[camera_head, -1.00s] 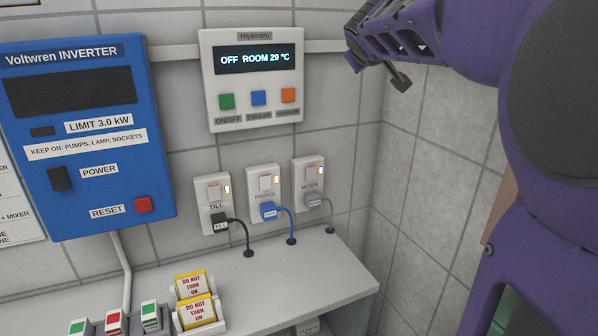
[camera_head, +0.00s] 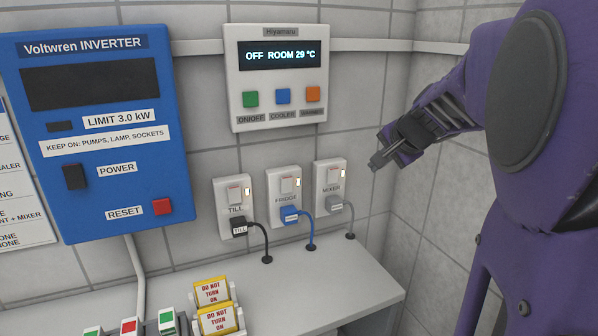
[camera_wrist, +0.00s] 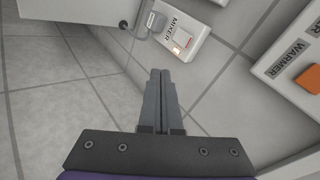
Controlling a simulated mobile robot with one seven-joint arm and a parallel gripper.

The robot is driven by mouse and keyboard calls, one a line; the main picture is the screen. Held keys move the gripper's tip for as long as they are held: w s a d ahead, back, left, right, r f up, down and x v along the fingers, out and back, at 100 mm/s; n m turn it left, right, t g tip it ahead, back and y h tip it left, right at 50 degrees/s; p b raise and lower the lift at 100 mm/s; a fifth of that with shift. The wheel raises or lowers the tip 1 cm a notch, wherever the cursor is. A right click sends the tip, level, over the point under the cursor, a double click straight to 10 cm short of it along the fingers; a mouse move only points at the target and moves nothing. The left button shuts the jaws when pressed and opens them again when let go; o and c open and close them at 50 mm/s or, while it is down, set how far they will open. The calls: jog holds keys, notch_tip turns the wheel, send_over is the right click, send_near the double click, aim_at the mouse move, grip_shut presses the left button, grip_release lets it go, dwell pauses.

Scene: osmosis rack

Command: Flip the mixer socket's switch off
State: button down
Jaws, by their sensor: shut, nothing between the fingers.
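The mixer socket (camera_head: 321,200) is the rightmost of three white sockets on the tiled wall. Its switch (camera_head: 333,176) is a pale rocker with a lit amber indicator beside it, and a grey plug sits below the label. In the wrist view the mixer socket (camera_wrist: 170,24) is at the top, rotated, with its switch (camera_wrist: 184,37) and glowing indicator showing. My gripper (camera_head: 374,165) is shut and empty, to the right of the socket and apart from it in the picture. In the wrist view the shut fingertips (camera_wrist: 160,72) point toward the socket, below it.
The fridge socket (camera_head: 281,205) and till socket (camera_head: 225,205) stand to the left, both with lit indicators. The cooler panel (camera_head: 277,75) is above. The counter (camera_head: 350,270) lies below, and a side wall (camera_head: 440,190) is close on the right.

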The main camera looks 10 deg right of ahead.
jog(key=shift+w+a+f+m+t+y, duration=0.1)
jog(key=shift+a+f+m+t+y, duration=0.25)
jog(key=shift+m, duration=0.4)
jog(key=shift+w+a+f+m+t+y, duration=0.1)
jog(key=shift+a+m+y, duration=0.3)
jog(key=shift+m, duration=0.35)
jog(key=shift+d, duration=0.1)
send_near(335, 174)
jog(key=x, duration=0.5)
jog(key=shift+s+f, duration=0.1)
jog(key=shift+f, duration=0.15)
jog(key=shift+w, duration=0.45)
